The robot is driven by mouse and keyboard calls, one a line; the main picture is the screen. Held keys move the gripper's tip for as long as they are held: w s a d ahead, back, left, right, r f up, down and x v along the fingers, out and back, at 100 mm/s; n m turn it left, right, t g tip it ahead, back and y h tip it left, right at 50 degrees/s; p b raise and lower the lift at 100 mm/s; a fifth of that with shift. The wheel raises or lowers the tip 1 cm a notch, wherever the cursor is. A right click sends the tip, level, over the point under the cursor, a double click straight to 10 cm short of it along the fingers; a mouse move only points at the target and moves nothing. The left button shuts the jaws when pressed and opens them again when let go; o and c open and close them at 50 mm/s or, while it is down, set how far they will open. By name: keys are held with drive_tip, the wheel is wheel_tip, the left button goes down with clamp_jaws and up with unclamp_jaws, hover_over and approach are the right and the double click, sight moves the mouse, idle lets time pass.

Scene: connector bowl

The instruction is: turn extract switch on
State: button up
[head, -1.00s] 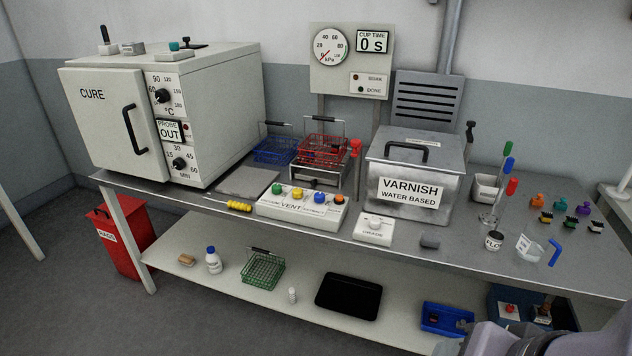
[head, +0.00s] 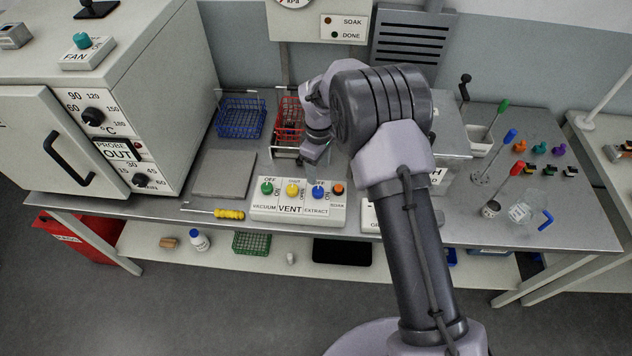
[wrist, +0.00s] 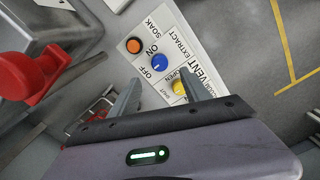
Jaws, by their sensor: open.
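A white control panel (head: 300,213) lies at the table's front edge. Its blue knob (head: 318,191) sits above the EXTRACT label, between the yellow VENT knob (head: 292,190) and the orange SOAK button (head: 338,188). The wrist view shows the blue knob (wrist: 158,63) beside ON and OFF labels; its pointer is too small to read surely. My gripper (wrist: 161,74) is open and empty. Its fingertips lie on either side of the blue knob in the picture, seemingly above the panel. In the head view my gripper (head: 312,160) is just behind the knob.
A green VACUUM knob (head: 267,188) is at the panel's left end. A red-handled part (wrist: 30,75) stands close to my gripper in the wrist view. A red wire basket (head: 288,115) and a blue one (head: 240,117) stand behind the panel. A yellow screwdriver (head: 228,214) lies left.

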sight(318, 189)
wheel_tip(318, 189, down, 10)
drive_tip(key=shift+w+r+b, duration=0.1)
drive_tip(key=shift+r+b, duration=0.05)
drive_tip(key=shift+b, duration=0.35)
clamp_jaws()
